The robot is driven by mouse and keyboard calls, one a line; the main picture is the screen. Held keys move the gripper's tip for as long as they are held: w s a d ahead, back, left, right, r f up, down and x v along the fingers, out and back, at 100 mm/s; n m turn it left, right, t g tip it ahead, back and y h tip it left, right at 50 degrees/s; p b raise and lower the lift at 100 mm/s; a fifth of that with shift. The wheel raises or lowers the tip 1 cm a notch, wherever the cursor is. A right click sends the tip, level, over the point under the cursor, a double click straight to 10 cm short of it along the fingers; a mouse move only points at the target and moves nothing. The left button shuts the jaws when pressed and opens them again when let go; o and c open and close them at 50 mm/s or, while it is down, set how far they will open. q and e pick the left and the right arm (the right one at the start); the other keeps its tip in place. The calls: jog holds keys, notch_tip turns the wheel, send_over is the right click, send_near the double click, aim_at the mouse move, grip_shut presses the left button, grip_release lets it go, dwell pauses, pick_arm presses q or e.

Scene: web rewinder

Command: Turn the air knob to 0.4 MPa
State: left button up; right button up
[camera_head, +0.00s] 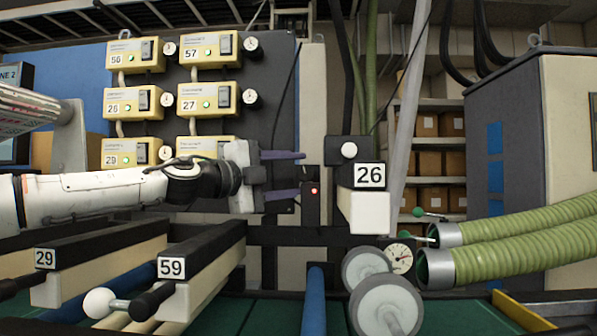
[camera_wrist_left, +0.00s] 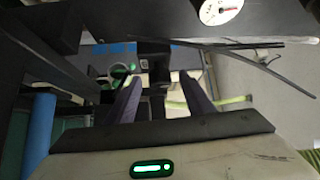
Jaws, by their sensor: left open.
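My left gripper (camera_head: 299,175) reaches in from the left at mid-height, its two purple-grey fingers apart and pointing right. In the left wrist view the open fingers (camera_wrist_left: 158,88) have a dark block (camera_wrist_left: 153,62) beyond and between them; contact cannot be told. A small black box with a red light (camera_head: 312,192) is just right of the fingertips in the head view. A round pressure gauge (camera_head: 400,258) sits lower right; a white dial (camera_wrist_left: 221,11) shows at the wrist view's top. Their readings are too small to tell. I cannot identify the air knob with certainty. My right gripper is not in view.
A black and white unit labelled 26 (camera_head: 370,190) stands right of the gripper. Grey rollers (camera_head: 385,308) are below it, green hoses (camera_head: 530,235) at right. Bars labelled 29 (camera_head: 100,262) and 59 (camera_head: 205,262) lie below my arm. Yellow control boxes (camera_head: 208,102) are behind.

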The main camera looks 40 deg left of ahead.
pick_arm(q)
jog(key=shift+w+d, duration=0.15)
jog(key=shift+w, duration=0.5)
jog(key=c, duration=1)
jog(key=shift+c, duration=0.2)
jog(key=shift+r, duration=0.1)
jog(key=shift+r+m+g, duration=0.15)
jog(key=shift+m+g, duration=0.55)
jog(key=shift+m, duration=0.1)
jog(key=m+g+y, duration=0.1)
jog(key=m+g, duration=0.1)
jog(key=g, duration=0.1)
jog(key=shift+r+m+y, duration=0.2)
jog(key=shift+m+y, duration=0.1)
jog(key=shift+y, duration=0.1)
jog(key=shift+w+d+r+m+g+y, duration=0.1)
jog(key=shift+d+m+g+y, duration=0.05)
jog(key=shift+m+g+y, duration=0.6)
jog(key=shift+w+d+r+m+g+y, duration=0.1)
jog(key=shift+d+m+g+y, duration=0.05)
jog(key=shift+m+g+y, duration=0.55)
jog(key=shift+g+y, duration=0.25)
